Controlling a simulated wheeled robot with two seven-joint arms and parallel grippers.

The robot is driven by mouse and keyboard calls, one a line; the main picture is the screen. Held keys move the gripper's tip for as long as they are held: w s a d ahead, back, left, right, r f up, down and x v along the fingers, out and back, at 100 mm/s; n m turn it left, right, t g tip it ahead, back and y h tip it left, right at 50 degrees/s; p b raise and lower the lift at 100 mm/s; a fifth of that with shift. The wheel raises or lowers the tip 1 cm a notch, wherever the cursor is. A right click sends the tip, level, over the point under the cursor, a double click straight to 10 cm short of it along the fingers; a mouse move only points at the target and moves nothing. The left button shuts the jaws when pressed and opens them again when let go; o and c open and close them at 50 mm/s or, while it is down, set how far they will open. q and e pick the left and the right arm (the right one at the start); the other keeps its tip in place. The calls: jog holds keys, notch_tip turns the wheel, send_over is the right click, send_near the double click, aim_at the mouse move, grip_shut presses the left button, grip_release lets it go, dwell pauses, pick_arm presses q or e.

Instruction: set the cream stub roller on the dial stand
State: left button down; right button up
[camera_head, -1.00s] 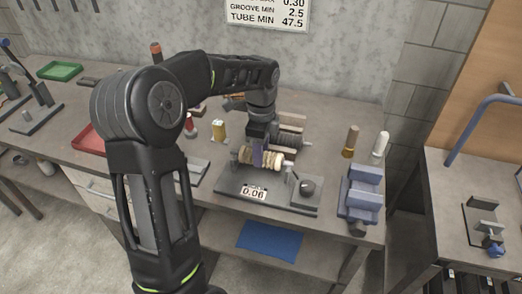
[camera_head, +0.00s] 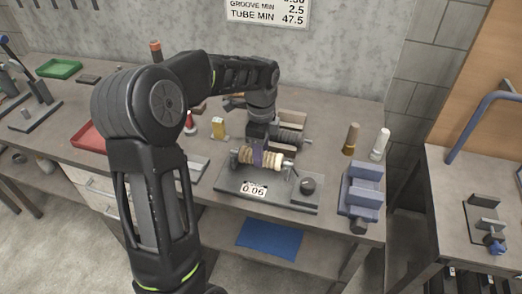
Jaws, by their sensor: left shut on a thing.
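The cream stub roller (camera_head: 272,160) is a ribbed, cream-to-tan cylinder with a purple band near its middle. It lies level, crosswise over the dial stand (camera_head: 228,186), between the stand's small posts. Whether its ends rest fully on the posts is too small to tell. The dial stand is a dark grey plate with a "0.06" readout (camera_head: 254,190) on its front and a dark round knob at its right. My left gripper (camera_head: 258,146) points down from above and behind the roller and is shut on it; the fingertips are partly hidden. My right gripper is not in view.
A dark ribbed roller (camera_head: 291,137) sits in a holder just behind. A blue vise-like block (camera_head: 362,190), a brown peg (camera_head: 351,138) and a white peg (camera_head: 380,144) stand to the right. A yellow block (camera_head: 218,128) and red tray (camera_head: 88,137) are left.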

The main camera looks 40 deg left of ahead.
pick_arm(q)
jog(key=shift+f+b, duration=0.35)
jog(key=shift+f, duration=0.25)
dwell(0.4)
jog(key=c, duration=0.7)
grip_release()
jog(key=shift+o, duration=0.2)
notch_tip(320, 180, up, 8)
jog(key=shift+f+b, duration=0.1)
jog(key=shift+b, duration=0.35)
jog(key=shift+s, duration=0.1)
